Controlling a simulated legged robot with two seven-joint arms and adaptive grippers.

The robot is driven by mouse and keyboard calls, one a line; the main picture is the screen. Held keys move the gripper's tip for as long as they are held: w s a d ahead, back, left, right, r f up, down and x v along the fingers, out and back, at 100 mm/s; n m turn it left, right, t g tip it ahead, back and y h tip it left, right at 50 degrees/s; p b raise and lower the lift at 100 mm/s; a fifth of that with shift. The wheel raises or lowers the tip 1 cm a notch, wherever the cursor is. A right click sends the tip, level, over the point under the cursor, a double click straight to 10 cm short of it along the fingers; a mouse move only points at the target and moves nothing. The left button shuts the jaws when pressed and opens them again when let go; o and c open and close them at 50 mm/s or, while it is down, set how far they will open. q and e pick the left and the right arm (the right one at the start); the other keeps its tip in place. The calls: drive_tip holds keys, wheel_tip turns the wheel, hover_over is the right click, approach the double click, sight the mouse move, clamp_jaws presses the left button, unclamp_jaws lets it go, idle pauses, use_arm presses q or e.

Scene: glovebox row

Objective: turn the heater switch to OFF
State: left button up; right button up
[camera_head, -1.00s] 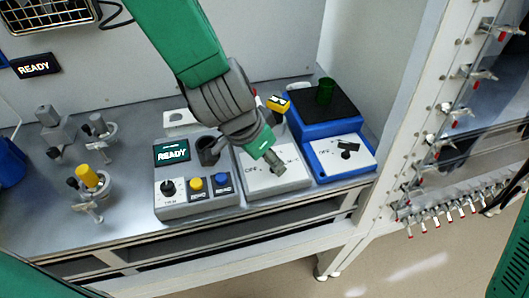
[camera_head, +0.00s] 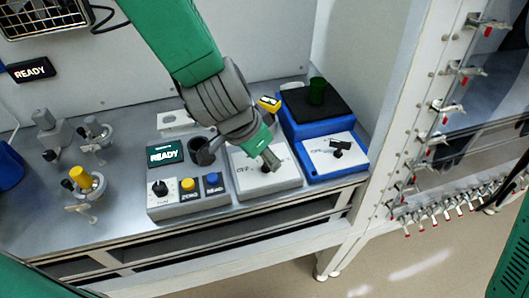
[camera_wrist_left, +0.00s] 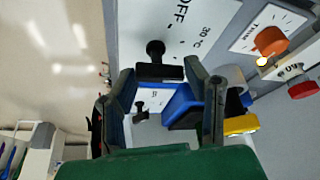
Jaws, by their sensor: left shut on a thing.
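The heater switch is a black bar knob (camera_wrist_left: 158,64) on a white panel (camera_wrist_left: 185,18) marked OFF and 30 °C in the left wrist view. It stands between the two fingers of my left gripper (camera_wrist_left: 164,88), which is shut on it. In the head view this gripper (camera_head: 269,158) points down at the white-topped middle box (camera_head: 284,181), and its fingers largely hide the switch. The exact angle of the knob against the OFF mark is hard to tell. My right gripper is out of view.
A grey box (camera_head: 190,206) with a READY display, knob and yellow and blue buttons stands left of the middle box. A blue device (camera_head: 309,127) with its own black knob (camera_head: 338,147) stands right. Valves (camera_head: 83,183) stand at far left. A rack post (camera_head: 385,120) rises at right.

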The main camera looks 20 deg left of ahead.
use_arm(q)
drive_tip(key=shift+s+a+f, duration=0.1)
drive_tip(key=shift+s, duration=0.1)
idle(0.7)
drive_tip(key=o, duration=1.1)
drive_tip(key=shift+o, duration=0.2)
drive_tip(key=shift+a, duration=0.1)
drive_tip(key=shift+r, duration=0.45)
drive_tip(key=v, duration=1.1)
